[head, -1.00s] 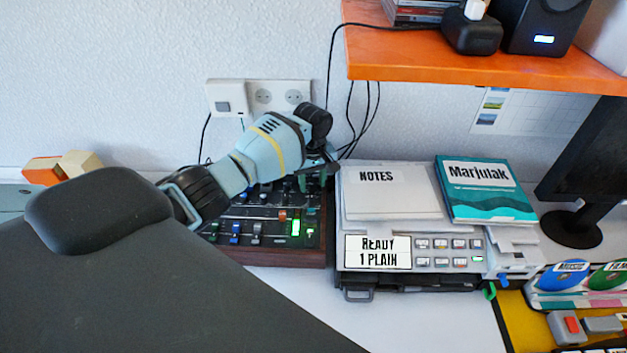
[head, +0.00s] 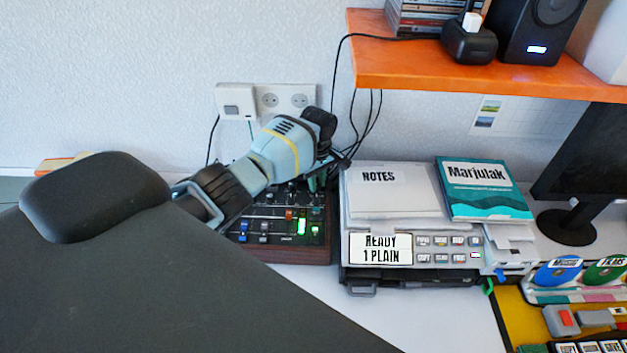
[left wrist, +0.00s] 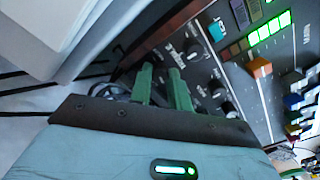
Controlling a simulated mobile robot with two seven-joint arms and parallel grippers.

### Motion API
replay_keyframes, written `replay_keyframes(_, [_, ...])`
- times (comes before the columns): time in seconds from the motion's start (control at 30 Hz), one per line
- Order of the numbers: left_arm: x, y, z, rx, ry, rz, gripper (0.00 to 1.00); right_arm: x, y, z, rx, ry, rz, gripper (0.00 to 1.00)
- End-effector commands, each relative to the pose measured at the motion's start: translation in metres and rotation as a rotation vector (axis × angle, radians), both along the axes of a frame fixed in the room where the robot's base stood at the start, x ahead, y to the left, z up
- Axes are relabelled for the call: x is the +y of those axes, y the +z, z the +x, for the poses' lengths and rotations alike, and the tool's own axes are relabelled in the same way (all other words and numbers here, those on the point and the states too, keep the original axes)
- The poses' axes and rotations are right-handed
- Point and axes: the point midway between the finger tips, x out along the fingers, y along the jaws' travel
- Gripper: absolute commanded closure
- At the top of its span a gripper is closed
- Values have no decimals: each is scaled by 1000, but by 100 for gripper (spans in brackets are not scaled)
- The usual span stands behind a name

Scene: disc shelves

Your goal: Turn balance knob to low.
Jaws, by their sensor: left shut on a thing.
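The mixer (head: 300,258) is a dark panel with a wooden edge, sliders and a lit green meter, below the wall sockets. My left gripper (head: 318,180) is at its far right part, and its arm covers much of the panel. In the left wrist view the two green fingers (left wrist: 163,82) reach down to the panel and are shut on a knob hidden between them. I cannot read its label or its setting. Black knobs (left wrist: 192,46) and the lit meter (left wrist: 268,30) show beside the fingers. My right gripper is not in view.
A printer (head: 425,250) with notes and a teal book (head: 485,190) stands close on the mixer's right. An orange shelf (head: 450,70) is above it. Cables (head: 365,130) hang behind. White table (head: 330,300) is free in front.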

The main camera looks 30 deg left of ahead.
Motion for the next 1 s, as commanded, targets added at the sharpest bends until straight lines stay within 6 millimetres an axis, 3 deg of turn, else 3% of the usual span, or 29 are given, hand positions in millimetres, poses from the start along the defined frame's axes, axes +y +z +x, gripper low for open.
replay_keyframes(0.2, [0,2,1,-3,121,0,100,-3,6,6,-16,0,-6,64])
replay_keyframes(0.5, [0,0,0,0,128,1,100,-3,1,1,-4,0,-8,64])
replay_keyframes(0.53, [0,0,0,0,128,1,79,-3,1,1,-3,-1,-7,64])
replay_keyframes(0.67, [0,0,0,0,127,1,62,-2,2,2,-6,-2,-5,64])
replay_keyframes(1.0, [0,1,2,-8,125,-1,60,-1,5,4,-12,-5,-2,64])
